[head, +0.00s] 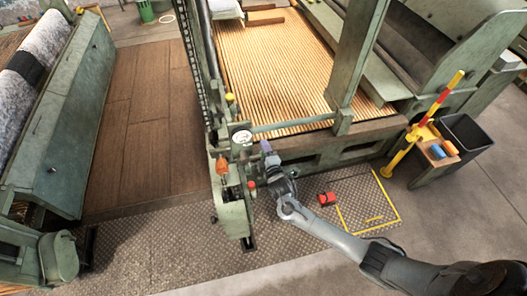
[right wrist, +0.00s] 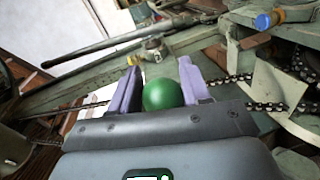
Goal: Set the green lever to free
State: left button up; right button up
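The green lever shows as a round green knob (right wrist: 162,95) in the right wrist view, between the two purple fingers of my right gripper (right wrist: 160,84). The lever's shaft below the knob is hidden. In the head view my right gripper (head: 266,148) is at the machine's front corner, and the arm hides the green knob there. Any marking for the free position is not readable. My left gripper is not in view.
Near the gripper are a white round dial (head: 242,137), an orange handle (head: 222,167) and a red knob (head: 252,185). A chain (right wrist: 262,107) runs close behind the fingers. A red object (head: 327,198) lies on the floor plate. A yellow-red post (head: 400,155) stands at right.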

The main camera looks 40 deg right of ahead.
jog(key=shift+o, duration=1.2)
jog(key=shift+d, duration=0.1)
jog(key=shift+s+a+r, duration=0.1)
jog(key=shift+s+a, duration=0.2)
jog(key=shift+s, duration=0.25)
jog(key=v, duration=0.9)
jog(key=shift+s, duration=0.3)
jog(key=shift+a, duration=0.1)
